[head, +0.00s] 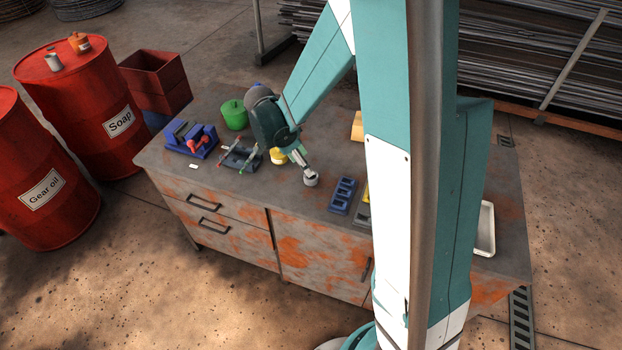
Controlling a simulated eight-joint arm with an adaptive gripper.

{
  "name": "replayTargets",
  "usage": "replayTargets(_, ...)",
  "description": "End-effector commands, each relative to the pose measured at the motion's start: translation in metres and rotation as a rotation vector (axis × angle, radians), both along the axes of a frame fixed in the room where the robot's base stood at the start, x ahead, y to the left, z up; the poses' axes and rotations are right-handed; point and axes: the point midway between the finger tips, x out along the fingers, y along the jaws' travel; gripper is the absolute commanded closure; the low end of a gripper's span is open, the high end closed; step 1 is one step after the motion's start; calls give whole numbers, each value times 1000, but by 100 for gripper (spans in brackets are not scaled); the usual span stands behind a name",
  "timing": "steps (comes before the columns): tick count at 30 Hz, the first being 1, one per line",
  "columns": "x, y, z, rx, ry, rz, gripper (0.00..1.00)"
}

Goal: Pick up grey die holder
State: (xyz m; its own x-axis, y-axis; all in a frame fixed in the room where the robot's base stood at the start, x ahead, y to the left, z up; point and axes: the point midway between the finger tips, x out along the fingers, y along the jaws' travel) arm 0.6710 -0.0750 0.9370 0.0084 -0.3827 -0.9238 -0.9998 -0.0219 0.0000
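A small light-grey round piece (311,180), which looks like the grey die holder, is at the tip of my gripper above or on the workbench, near its front edge. My gripper (305,170) points down and to the right, with its fingertips at the top of this piece. The view is too small to tell whether the fingers are closed on it or whether it touches the bench top.
The workbench (215,170) holds a blue vise-like block (191,139), a dark tray with green and red handles (240,158), a green pot (234,114), a yellow piece (278,156) and a blue slotted rack (342,195). My arm hides the bench's right part.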

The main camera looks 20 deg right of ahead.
Motion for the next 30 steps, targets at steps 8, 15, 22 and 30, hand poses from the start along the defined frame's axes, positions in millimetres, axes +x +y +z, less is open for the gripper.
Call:
replayTargets(8,0,-6,-15,0,0,0,52)
replayTargets(15,1,-9,-24,0,0,1,52)
replayTargets(22,0,-9,-24,0,0,1,52)
replayTargets(30,0,-12,-35,0,0,1,52)
